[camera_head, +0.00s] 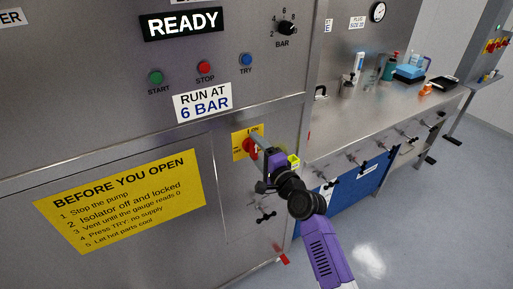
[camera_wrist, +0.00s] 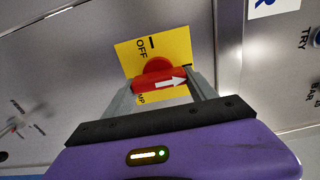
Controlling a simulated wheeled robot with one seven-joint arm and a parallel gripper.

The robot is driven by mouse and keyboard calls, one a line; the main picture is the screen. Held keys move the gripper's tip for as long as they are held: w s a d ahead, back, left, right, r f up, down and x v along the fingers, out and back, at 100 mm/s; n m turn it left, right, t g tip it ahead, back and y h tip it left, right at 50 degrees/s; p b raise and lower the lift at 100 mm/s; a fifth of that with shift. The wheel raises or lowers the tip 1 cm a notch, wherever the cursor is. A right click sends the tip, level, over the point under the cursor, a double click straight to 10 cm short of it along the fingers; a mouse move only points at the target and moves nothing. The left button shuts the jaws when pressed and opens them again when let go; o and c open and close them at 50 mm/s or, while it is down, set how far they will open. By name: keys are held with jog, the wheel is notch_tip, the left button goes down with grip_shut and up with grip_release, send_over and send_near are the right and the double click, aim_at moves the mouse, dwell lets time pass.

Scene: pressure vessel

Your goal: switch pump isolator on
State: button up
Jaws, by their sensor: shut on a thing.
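The pump isolator is a red rotary handle (camera_head: 249,148) on a yellow plate (camera_head: 237,141) on the steel panel in the head view. In the wrist view, the red handle (camera_wrist: 150,82) lies between my two fingers, with a white arrow pointing right. The yellow plate (camera_wrist: 178,46) behind it shows the word OFF and a black mark at its upper left; the arrow does not point at OFF. My gripper (camera_wrist: 162,84) is shut on the handle. In the head view my gripper (camera_head: 258,156) partly hides the handle and plate.
Above are a READY display (camera_head: 184,23), green START (camera_head: 156,77), red STOP (camera_head: 204,67) and blue TRY (camera_head: 246,59) buttons, and a BAR knob (camera_head: 286,28). A steel bench (camera_head: 360,117) with bottles stands at right. A small black valve handle (camera_head: 266,216) sits below my gripper.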

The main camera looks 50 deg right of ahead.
dwell(0.4)
jog(key=o, duration=1.4)
jog(key=shift+c, duration=0.2)
jog(key=v, duration=0.8)
jog(key=shift+b, duration=0.45)
jog(key=shift+w, duration=0.1)
